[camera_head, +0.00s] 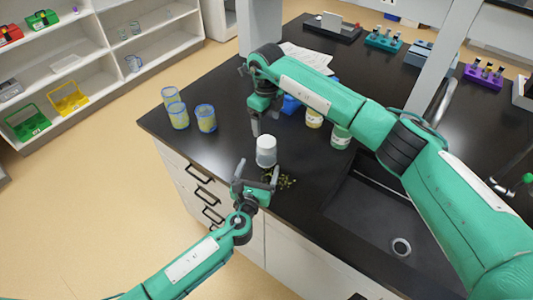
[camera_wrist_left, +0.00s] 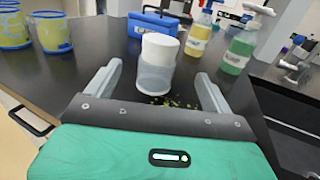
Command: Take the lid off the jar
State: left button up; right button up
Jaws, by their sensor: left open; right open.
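The jar (camera_head: 266,158) stands upright near the front edge of the black counter. In the left wrist view the jar (camera_wrist_left: 155,78) has a clear body, with a white lid (camera_wrist_left: 159,47) on top. My left gripper (camera_head: 257,170) is open in front of the jar, low at the counter edge. In the left wrist view its two fingers (camera_wrist_left: 158,88) point toward either side of the jar's body, without visible contact. My right gripper (camera_head: 261,122) is open, pointing down above and behind the jar, apart from the lid.
Several blue-rimmed cups (camera_head: 206,118) stand at left on the counter. A blue container (camera_wrist_left: 152,24), a yellow bottle (camera_head: 314,118) and a green bottle (camera_head: 341,137) stand behind the jar. Small yellow-green bits (camera_head: 286,181) lie beside it. A sink (camera_head: 385,220) is at right.

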aim_at(265, 151)
pick_arm(q)
jog(key=x, duration=1)
